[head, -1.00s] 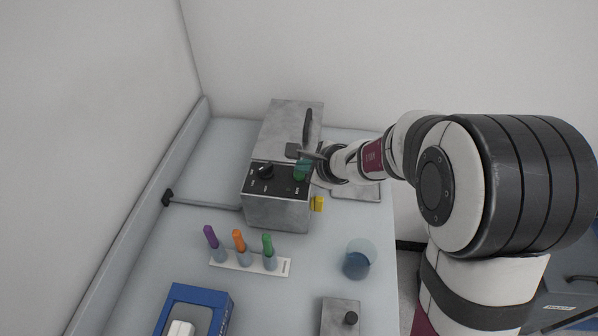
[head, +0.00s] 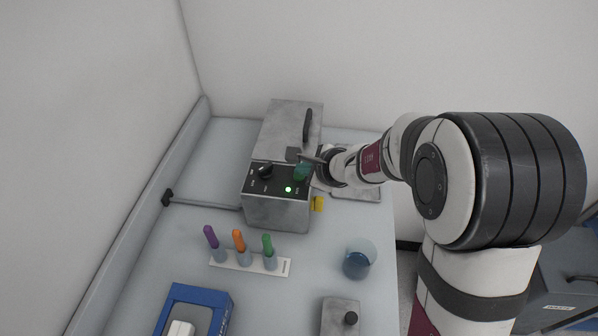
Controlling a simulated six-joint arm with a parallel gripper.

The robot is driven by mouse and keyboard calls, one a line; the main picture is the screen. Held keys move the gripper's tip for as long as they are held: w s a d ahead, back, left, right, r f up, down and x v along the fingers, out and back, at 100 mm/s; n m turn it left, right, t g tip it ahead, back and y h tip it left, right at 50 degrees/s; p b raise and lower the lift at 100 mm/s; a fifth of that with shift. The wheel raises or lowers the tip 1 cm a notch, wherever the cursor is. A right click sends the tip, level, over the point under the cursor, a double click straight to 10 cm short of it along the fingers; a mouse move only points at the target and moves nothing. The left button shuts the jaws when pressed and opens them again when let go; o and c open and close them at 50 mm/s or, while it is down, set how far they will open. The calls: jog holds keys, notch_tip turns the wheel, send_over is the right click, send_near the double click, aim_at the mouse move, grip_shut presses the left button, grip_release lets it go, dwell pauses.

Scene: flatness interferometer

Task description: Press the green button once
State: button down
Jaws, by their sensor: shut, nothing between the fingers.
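The interferometer (head: 272,213) is a grey metal box with a dark sloping control panel (head: 263,184) on its front top. The green button (head: 300,175) stands at the right of the panel, partly covered by my gripper. A small green light (head: 288,190) glows on the panel just left of and below the button. My gripper (head: 303,158) is shut and empty, with its fingertips just above the green button. I cannot tell whether they touch it. A black knob (head: 265,172) sits at the left of the panel.
A blue box (head: 195,306) and a metal block with a black knob (head: 341,317) lie nearest. A yellow tab (head: 318,204) sticks out at the box's right side.

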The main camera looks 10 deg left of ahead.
aim_at(303, 180)
jog(key=shift+r, duration=0.85)
jog(key=shift+r, duration=2.55)
